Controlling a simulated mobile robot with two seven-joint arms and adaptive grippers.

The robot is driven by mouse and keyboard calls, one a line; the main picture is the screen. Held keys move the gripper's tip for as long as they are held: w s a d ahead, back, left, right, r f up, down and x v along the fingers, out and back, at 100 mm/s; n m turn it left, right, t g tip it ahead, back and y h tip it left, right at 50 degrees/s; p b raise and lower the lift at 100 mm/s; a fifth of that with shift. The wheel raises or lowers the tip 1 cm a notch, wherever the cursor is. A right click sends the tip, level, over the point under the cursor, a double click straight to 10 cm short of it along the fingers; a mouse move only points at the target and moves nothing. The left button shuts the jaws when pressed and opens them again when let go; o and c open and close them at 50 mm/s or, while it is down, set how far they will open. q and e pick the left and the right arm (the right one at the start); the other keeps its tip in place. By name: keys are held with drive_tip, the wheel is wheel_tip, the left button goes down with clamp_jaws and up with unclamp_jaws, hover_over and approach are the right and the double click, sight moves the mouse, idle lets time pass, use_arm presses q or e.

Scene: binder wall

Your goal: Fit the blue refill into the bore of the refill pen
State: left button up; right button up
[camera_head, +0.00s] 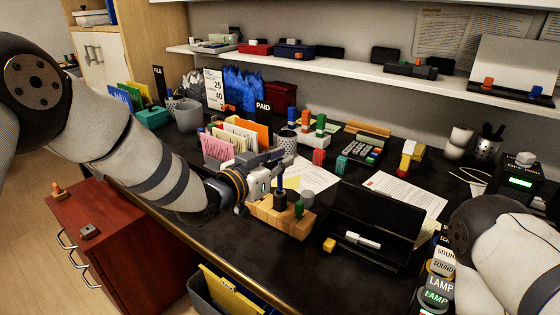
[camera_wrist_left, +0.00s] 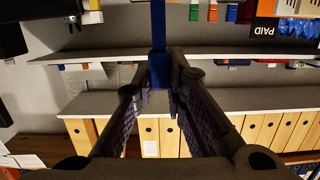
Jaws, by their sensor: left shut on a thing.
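My left gripper (camera_head: 280,163) is over the desk, just behind the wooden block, and is shut on the blue refill. In the left wrist view, the blue refill (camera_wrist_left: 158,62) sits between the tips of the left gripper (camera_wrist_left: 160,85); its narrow part runs to the top edge. The wooden block (camera_head: 266,218) holds a dark upright piece (camera_head: 281,203), possibly the refill pen, and a green piece (camera_head: 299,209). The bore is too small to see. My right arm shows at lower right; its gripper is out of view.
An open black case (camera_head: 385,215) with a white marker (camera_head: 362,240) lies right of the block. A file sorter (camera_head: 218,148) stands behind my left gripper. The desk front is mostly clear.

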sight(279, 184)
drive_tip(key=shift+w+r, duration=0.15)
idle(0.4)
